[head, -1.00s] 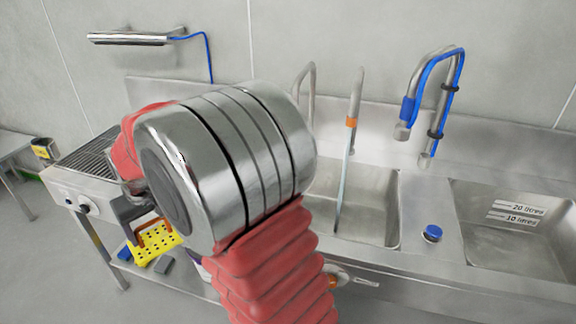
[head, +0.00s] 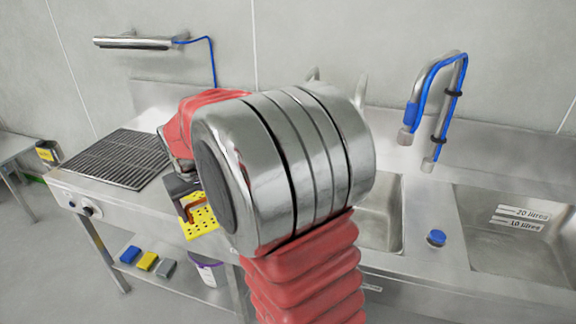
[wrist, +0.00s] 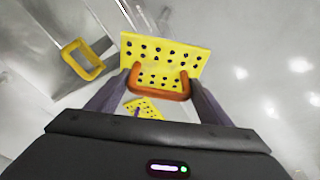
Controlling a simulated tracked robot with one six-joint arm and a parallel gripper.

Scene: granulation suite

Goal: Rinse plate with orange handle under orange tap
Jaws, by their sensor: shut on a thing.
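The yellow perforated plate (head: 203,222) with its orange handle (head: 187,207) hangs at the left of my arm in the head view, in front of the counter. In the wrist view the plate (wrist: 165,55) is between the fingers of my gripper (wrist: 158,84), which are shut on its orange handle (wrist: 160,95). The head view shows only part of the plate; my wrist covers the rest. Of the orange tap (head: 361,88) only the upper pipe shows behind my arm; its orange band and spout are hidden.
A sink basin (head: 384,222) is partly hidden behind my arm. A second sink (head: 510,240) with litre marks lies right. A blue-hosed tap (head: 432,100) stands between them. A dark grill rack (head: 122,158) is at left; coloured blocks (head: 147,261) and a tub (head: 208,271) are below.

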